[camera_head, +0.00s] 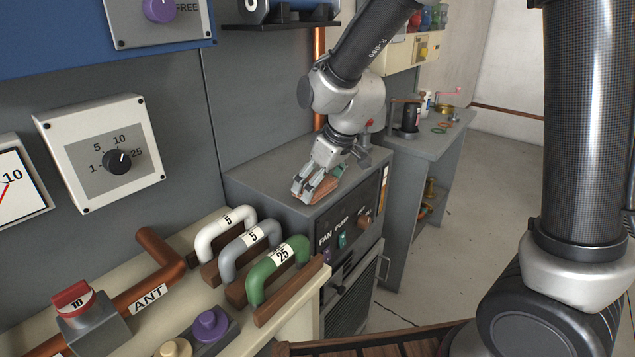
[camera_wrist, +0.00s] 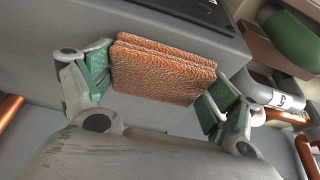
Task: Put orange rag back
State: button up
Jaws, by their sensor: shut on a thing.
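The orange rag (camera_wrist: 163,72) is a folded, rough-textured orange-brown pad. In the wrist view it sits between the green-padded fingers of my gripper (camera_wrist: 160,88), which are shut on it from both sides. In the head view my gripper (camera_head: 317,190) points down at the top of the grey cabinet (camera_head: 270,183), near its front edge. The rag (camera_head: 322,192) shows there partly behind the fingers. I cannot tell whether the rag touches the cabinet top.
Three U-shaped handles, white, grey and green (camera_head: 279,268), stand on the cream bench at the front left. A copper pipe (camera_head: 319,70) runs up the wall behind my arm. A grey side table (camera_head: 432,140) with small items stands beyond the cabinet. The cabinet top's left part is bare.

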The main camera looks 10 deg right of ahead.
jog(key=o, duration=0.9)
jog(key=shift+f, duration=0.1)
jog(key=shift+o, duration=0.2)
jog(key=v, duration=1.2)
jog(key=s+d+r+m+h, duration=0.1)
jog(key=s+d+r+m, duration=0.15)
jog(key=d, duration=0.45)
jog(key=s+d+r+m, duration=0.1)
jog(key=s+d, duration=0.3)
jog(key=d, duration=0.3)
jog(key=s+d+m+t+h, duration=0.1)
jog(key=s+d+m, duration=0.4)
jog(key=s+d, duration=0.6)
jog(key=shift+s+h, duration=0.6)
jog(key=shift+s, duration=0.2)
jog(key=shift+d+f+m, duration=0.1)
jog(key=shift+f+m, duration=0.05)
jog(key=shift+m, duration=0.1)
